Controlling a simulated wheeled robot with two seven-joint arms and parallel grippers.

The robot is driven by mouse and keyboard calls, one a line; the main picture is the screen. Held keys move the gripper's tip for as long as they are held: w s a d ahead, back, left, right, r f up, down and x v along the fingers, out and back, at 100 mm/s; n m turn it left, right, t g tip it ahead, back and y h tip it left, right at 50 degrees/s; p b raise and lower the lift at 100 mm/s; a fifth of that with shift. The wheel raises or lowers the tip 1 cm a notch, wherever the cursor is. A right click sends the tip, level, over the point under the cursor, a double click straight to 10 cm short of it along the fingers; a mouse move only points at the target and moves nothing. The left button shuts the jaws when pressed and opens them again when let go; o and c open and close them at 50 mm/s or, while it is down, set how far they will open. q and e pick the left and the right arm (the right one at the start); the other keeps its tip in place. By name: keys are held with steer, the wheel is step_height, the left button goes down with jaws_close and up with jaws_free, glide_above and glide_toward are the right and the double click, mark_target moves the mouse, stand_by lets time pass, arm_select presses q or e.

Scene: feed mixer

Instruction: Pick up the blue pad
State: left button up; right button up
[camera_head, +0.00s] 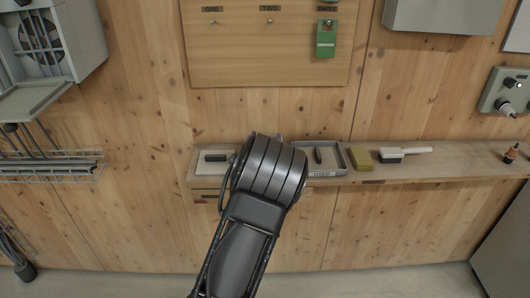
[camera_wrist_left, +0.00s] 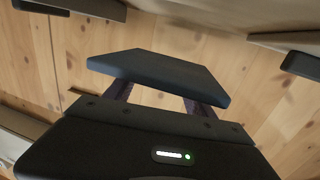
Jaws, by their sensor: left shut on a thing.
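The blue pad (camera_wrist_left: 160,74) is a flat, dark blue-grey slab in the left wrist view. My left gripper (camera_wrist_left: 158,95) is shut on it, with a finger visible toward each side beneath the slab. In the head view my left arm reaches up to the middle of the wall shelf. Its dark wrist covers the fingers and the pad there, so I cannot tell from that view how far the pad is from the shelf. My right gripper is not in view.
The shelf (camera_head: 450,168) carries a pale tray (camera_head: 203,168), a grey tray labelled USED (camera_head: 344,160) holding a dark piece (camera_head: 318,155), a yellow block (camera_head: 361,158), a brush (camera_head: 404,153) and a small bottle (camera_head: 511,153). A hook board (camera_head: 230,60) hangs above; a wire basket (camera_head: 60,167) is left.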

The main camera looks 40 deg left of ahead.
arm_select(q)
steer(key=shift+r, duration=1.9)
